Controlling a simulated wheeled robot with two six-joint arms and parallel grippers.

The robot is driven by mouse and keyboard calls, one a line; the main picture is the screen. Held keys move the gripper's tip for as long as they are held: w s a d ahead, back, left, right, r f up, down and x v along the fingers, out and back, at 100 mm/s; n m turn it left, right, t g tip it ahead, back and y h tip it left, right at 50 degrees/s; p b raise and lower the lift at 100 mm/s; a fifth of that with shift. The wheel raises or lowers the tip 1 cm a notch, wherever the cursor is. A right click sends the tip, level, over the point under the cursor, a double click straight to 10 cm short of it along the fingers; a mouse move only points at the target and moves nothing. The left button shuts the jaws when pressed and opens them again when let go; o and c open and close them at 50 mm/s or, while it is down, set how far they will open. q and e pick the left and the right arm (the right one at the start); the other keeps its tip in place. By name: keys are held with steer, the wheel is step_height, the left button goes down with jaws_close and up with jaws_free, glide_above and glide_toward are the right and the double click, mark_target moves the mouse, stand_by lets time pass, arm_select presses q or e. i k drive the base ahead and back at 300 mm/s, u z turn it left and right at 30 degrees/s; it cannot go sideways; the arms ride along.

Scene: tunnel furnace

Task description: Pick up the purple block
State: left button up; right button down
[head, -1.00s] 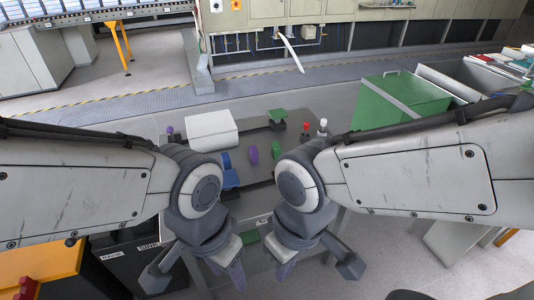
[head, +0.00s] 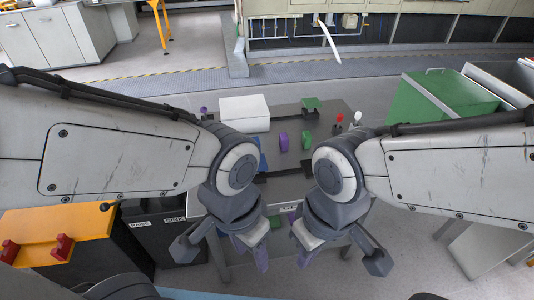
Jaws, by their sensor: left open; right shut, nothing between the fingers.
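A purple arch-shaped piece (head: 283,141) stands upright on the grey table, between a blue piece and a green piece. A smaller purple patch (head: 292,215) shows low between my two wrists, partly hidden by my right wrist; I cannot tell its shape. My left gripper (head: 262,259) is open, pointing down near the table's front side. My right gripper (head: 304,257) is shut and empty, pointing down to the right of it. Both grippers are nearer to me than the purple arch and apart from it.
The grey table (head: 327,125) also bears a white box (head: 244,108), a blue piece (head: 262,157), a green piece (head: 306,139) and red and white knobs. A green bin (head: 440,100) stands at the right. An orange surface (head: 50,230) with red parts lies front left.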

mark_target(283, 138)
steer(key=z, duration=0.5)
steer(key=k, duration=0.6)
steer(key=z, duration=0.5)
steer(key=i, duration=0.85)
steer(key=u, duration=1.2)
steer(key=i, duration=0.7)
steer(key=u, duration=0.75)
